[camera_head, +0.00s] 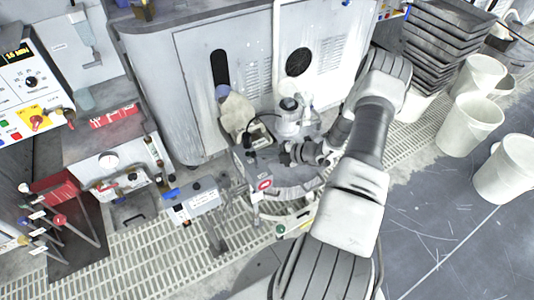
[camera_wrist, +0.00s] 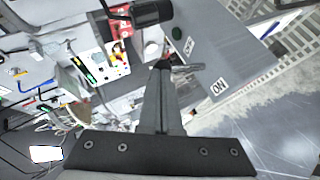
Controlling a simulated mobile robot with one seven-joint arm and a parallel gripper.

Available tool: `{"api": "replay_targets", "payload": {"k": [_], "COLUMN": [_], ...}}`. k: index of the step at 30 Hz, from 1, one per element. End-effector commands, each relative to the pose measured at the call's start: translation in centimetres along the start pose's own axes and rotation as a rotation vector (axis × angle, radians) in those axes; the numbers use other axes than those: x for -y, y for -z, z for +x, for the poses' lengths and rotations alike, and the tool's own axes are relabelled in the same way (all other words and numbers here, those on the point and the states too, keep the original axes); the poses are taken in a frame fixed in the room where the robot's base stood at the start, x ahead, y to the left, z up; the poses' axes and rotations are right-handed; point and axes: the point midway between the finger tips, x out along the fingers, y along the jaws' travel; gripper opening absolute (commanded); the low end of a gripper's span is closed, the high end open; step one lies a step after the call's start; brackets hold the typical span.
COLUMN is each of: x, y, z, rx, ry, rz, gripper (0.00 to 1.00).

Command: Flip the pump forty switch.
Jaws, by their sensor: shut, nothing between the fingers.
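In the wrist view my gripper (camera_wrist: 162,68) is shut and empty, its fingertips beside a grey panel (camera_wrist: 225,55). The panel carries an "ON" label (camera_wrist: 218,88), a second small label (camera_wrist: 188,46) and a dark green round part (camera_wrist: 177,33). A short dark lever-like part (camera_wrist: 187,67) lies at the fingertips; I cannot tell whether they touch it. No lettering I can read says pump forty. In the head view my gripper (camera_head: 288,155) is by a grey box (camera_head: 255,168) with a red round sign; the fingertips are hard to make out.
A dark cylinder (camera_wrist: 150,12) stands close to the fingers. A white flask-like vessel (camera_head: 290,118) and a beige draped item (camera_head: 235,110) crowd the box. Another grey box (camera_head: 195,203) sits left. White buckets (camera_head: 478,112) stand on open floor at right.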

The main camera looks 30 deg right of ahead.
Motion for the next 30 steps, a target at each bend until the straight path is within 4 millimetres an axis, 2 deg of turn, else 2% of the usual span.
{"api": "replay_targets", "payload": {"k": [7,18,30], "x": [0.2,-1.1,-1.2], "y": [0.0,0.4,0.5], "z": [0.0,-0.7,-0.8], "rx": [0.000,0.000,0.000], "ry": [-0.006,-0.007,-0.008], "rz": [0.001,0.000,0.000], "gripper": [0.00,0.00,0.00]}}
